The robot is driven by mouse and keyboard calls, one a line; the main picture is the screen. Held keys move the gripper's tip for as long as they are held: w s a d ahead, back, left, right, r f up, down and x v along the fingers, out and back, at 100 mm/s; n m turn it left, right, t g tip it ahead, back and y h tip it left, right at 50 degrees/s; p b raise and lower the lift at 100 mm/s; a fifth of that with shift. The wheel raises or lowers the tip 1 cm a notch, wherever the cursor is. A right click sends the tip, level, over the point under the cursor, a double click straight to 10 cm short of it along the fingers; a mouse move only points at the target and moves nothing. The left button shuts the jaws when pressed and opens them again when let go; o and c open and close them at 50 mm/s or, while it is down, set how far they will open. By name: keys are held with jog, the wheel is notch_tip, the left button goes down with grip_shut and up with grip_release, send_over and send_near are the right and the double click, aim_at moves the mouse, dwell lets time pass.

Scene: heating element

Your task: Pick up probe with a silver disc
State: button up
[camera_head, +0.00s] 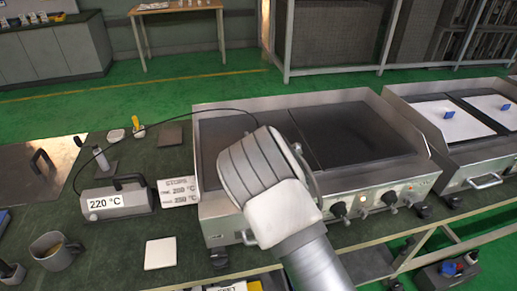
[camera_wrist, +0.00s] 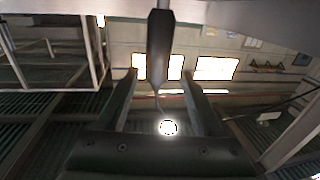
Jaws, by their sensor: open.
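In the wrist view, my gripper (camera_wrist: 160,77) is open, with one finger on each side of a dark tapered handle (camera_wrist: 160,45). A thin bent rod runs from the handle toward a bright round disc (camera_wrist: 168,128), which looks like the probe's silver disc. I cannot tell whether the fingers touch the handle. In the head view my arm covers the gripper and that probe. A black cable (camera_head: 178,110) arches from the left toward the area behind my wrist. A grey meter box (camera_head: 115,200) marked 220 °C stands on the bench.
A steel hot plate unit (camera_head: 355,135) with front knobs lies behind my arm. Another unit (camera_head: 445,120) with white plates is on the right. A mug (camera_head: 55,252), a white square (camera_head: 160,253), a sign (camera_head: 180,191) and a grey upright handle (camera_head: 102,158) are left.

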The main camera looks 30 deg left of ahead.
jog(key=x, duration=0.4)
jog(key=shift+w+a+f, duration=0.15)
jog(key=shift+w+f, duration=0.25)
jog(key=shift+w, duration=0.05)
jog(key=shift+c, duration=0.2)
grip_shut()
dwell(1.0)
